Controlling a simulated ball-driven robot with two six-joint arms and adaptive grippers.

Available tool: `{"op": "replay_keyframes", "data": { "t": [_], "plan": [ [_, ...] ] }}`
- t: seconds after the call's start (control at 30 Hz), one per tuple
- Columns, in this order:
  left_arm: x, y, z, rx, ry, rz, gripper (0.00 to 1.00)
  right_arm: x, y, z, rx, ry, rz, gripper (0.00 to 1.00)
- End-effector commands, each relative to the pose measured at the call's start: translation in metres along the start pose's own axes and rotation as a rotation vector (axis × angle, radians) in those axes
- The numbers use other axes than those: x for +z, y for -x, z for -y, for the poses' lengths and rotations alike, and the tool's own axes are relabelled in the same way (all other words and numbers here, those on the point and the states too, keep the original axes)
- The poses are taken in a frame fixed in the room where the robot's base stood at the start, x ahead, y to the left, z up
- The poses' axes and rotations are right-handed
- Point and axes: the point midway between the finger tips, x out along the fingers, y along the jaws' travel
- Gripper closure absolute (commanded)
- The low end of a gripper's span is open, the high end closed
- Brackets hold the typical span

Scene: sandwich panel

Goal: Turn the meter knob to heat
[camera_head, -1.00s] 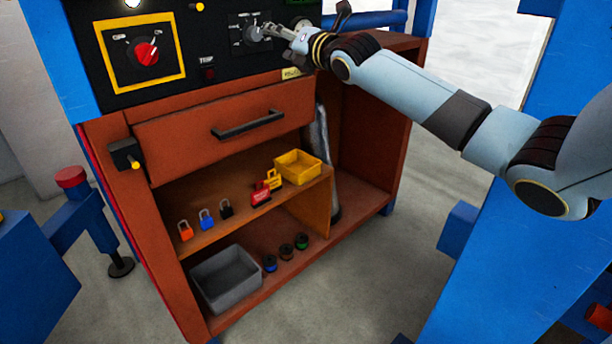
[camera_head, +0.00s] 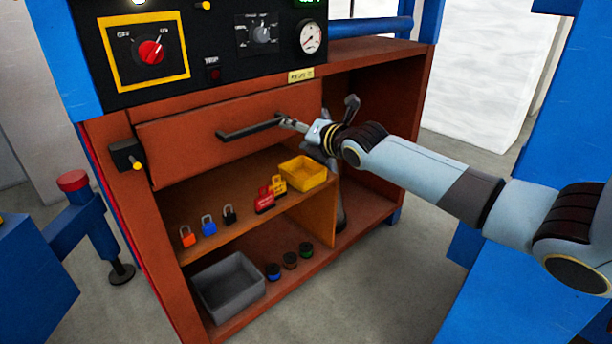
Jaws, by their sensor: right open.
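The meter knob (camera_head: 262,34) is a small grey knob on the black panel (camera_head: 214,30), left of a round white dial gauge (camera_head: 310,37). Small white labels surround the knob, too small to read surely, and I cannot tell which one it points at. My right gripper (camera_head: 284,120) is open, below the panel and well clear of the knob. Its tips overlap the right end of the black drawer handle (camera_head: 245,130) in the picture; I cannot tell if they touch it. My left gripper is out of view.
A red rotary switch (camera_head: 151,52) sits in a yellow frame on the panel's left. The brown cabinet (camera_head: 385,205) below holds padlocks (camera_head: 208,225), a yellow bin (camera_head: 303,173) and a grey bin (camera_head: 228,285). The space in front of the knob is free.

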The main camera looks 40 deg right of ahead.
Motion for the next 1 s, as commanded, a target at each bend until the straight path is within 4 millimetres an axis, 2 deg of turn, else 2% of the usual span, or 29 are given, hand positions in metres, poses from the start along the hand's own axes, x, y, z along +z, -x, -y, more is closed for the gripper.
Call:
{"op": "replay_keyframes", "data": {
  "t": [0.2, 0.43, 0.63, 1.0],
  "plan": [
    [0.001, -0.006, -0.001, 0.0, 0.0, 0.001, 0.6, -0.035, 0.004, 0.036, -0.058, -0.053, -0.038, 0.42],
    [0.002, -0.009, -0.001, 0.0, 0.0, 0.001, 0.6, -0.061, 0.009, 0.062, -0.103, -0.092, -0.064, 0.42],
    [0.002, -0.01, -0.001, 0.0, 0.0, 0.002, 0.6, -0.07, 0.012, 0.071, -0.119, -0.108, -0.074, 0.42],
    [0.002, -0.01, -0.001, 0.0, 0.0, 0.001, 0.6, -0.071, 0.012, 0.072, -0.12, -0.109, -0.074, 0.42]
  ]
}}
